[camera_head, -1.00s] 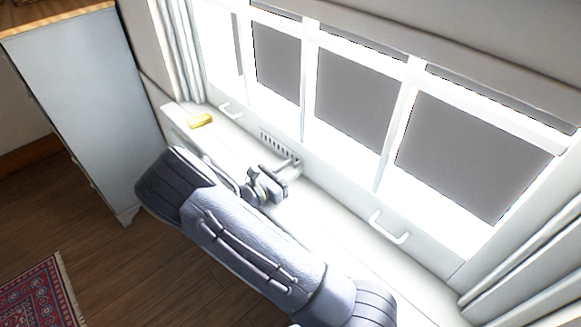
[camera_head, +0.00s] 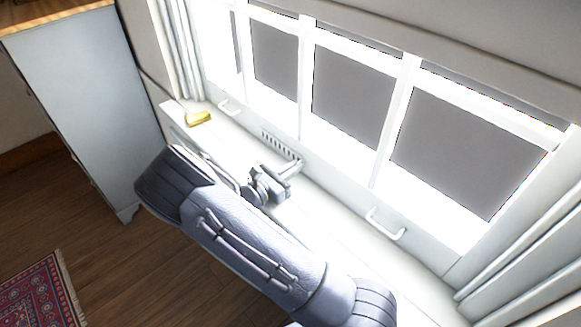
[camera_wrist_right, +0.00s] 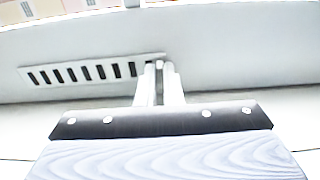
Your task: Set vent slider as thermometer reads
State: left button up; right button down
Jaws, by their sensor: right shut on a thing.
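The vent (camera_head: 279,145) is a pale plate with a row of dark slots, set low in the wall under the window. It also shows in the right wrist view (camera_wrist_right: 82,72), left of my fingers. My right gripper (camera_head: 296,164) reaches to the vent's right end. In the right wrist view its two fingers (camera_wrist_right: 159,82) are close together, shut on the vent slider, whose knob is mostly hidden between them. No thermometer can be made out clearly. My left gripper is not in view.
A yellow block-like object (camera_head: 197,118) lies on the white sill to the left. White handles (camera_head: 385,223) stick out below the window on both sides of the vent. A pale cabinet (camera_head: 80,100) stands at left. The sill right of my gripper is clear.

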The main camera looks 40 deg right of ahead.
jog(key=shift+s, duration=0.25)
jog(key=shift+w+f, duration=0.1)
jog(key=c, duration=1.9)
grip_release()
jog(key=o, duration=0.3)
jog(key=shift+o, duration=0.2)
jog(key=shift+a, duration=0.4)
jog(key=a, duration=0.2)
jog(key=a+b, duration=0.1)
jog(key=a, duration=0.4)
jog(key=shift+s+b, duration=0.3)
jog(key=shift+s, duration=0.05)
